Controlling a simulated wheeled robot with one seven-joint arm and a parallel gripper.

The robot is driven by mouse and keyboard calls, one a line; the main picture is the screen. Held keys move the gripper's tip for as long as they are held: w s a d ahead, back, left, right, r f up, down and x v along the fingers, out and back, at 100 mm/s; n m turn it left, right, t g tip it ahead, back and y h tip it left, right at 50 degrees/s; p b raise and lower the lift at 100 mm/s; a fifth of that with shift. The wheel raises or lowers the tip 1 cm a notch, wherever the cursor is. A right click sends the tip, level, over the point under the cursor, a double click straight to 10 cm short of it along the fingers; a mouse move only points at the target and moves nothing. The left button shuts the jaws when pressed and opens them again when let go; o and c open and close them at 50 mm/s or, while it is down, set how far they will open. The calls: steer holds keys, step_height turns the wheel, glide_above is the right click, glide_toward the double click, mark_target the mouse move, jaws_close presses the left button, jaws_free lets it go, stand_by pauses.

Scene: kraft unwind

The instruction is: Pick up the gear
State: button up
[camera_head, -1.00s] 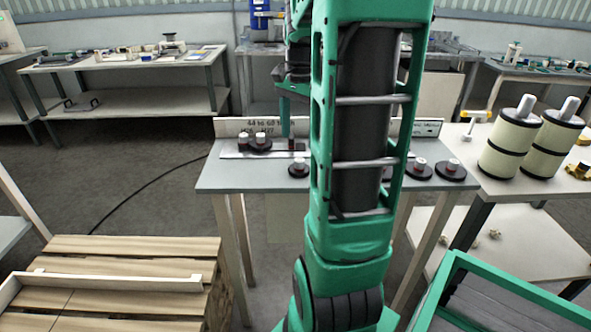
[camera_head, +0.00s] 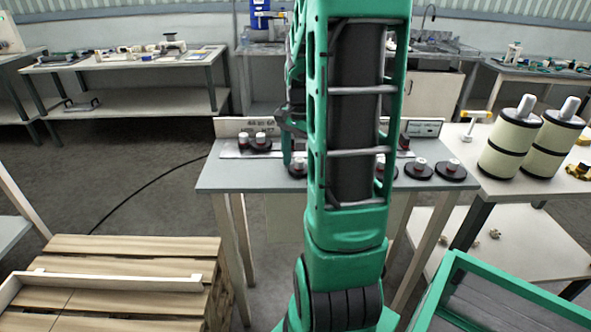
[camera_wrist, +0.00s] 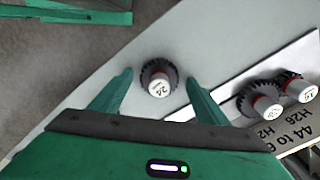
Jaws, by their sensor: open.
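A dark toothed gear (camera_wrist: 158,72) with a red band and a white top marked 24 sits on the grey table in the wrist view. My gripper (camera_wrist: 162,88) is open, its two green fingers on either side of this gear with gaps between. I cannot tell its height above the table. In the head view a gear (camera_head: 298,168) shows partly behind my arm, and my gripper (camera_head: 291,150) is mostly hidden there. Two more gears, one (camera_wrist: 258,100) nearer and one (camera_wrist: 297,88) farther right, stand on a pale strip in the wrist view.
Other gears (camera_head: 419,169) stand on the right of the table (camera_head: 240,181). A labelled board (camera_head: 232,127) runs along its back edge. Two cream rolls (camera_head: 510,145) stand on the right table. A wooden pallet (camera_head: 120,260) lies at front left.

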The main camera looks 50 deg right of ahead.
steer(key=shift+c, duration=0.4)
steer(key=c, duration=1.4)
steer(key=shift+c, duration=0.2)
steer(key=shift+r, duration=0.2)
